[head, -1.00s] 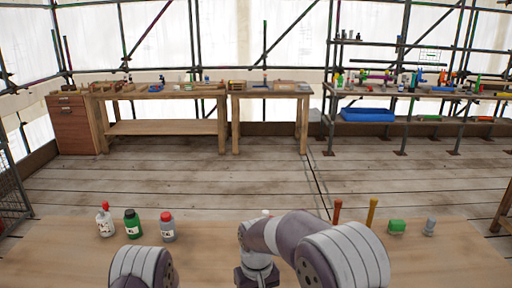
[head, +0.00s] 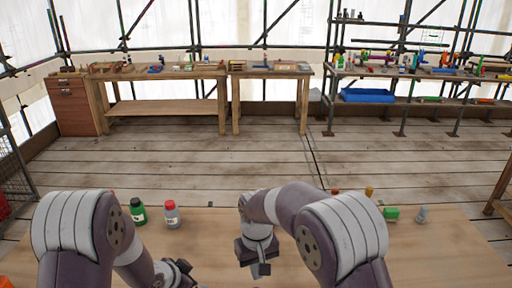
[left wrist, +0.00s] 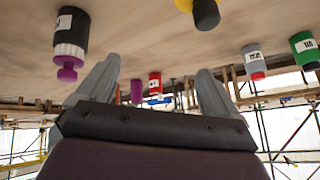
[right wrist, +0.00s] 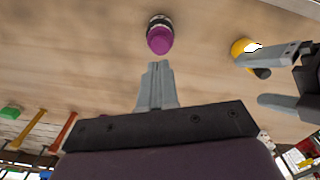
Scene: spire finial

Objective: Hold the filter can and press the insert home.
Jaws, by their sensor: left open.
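A dark can with a white label and ribbed pale rim (left wrist: 70,35) stands on the table in the left wrist view. A purple knobbed insert (left wrist: 68,68) sticks out of its top. The insert also shows in the right wrist view (right wrist: 159,40), just beyond my right fingertips and apart from them. My right gripper (right wrist: 157,85) is shut, with nothing visible between its fingers. My left gripper (left wrist: 155,80) is open and empty; its fingers also show at the right of the right wrist view (right wrist: 275,78), near a yellow-and-black object (right wrist: 243,48). In the head view my arms hide the can.
A green bottle (head: 138,211) and a grey bottle with a red cap (head: 171,214) stand left on the table (head: 440,265). A red peg (head: 335,191), a yellow peg (head: 369,191), a green block (head: 391,214) and a small grey piece (head: 421,214) are at the right.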

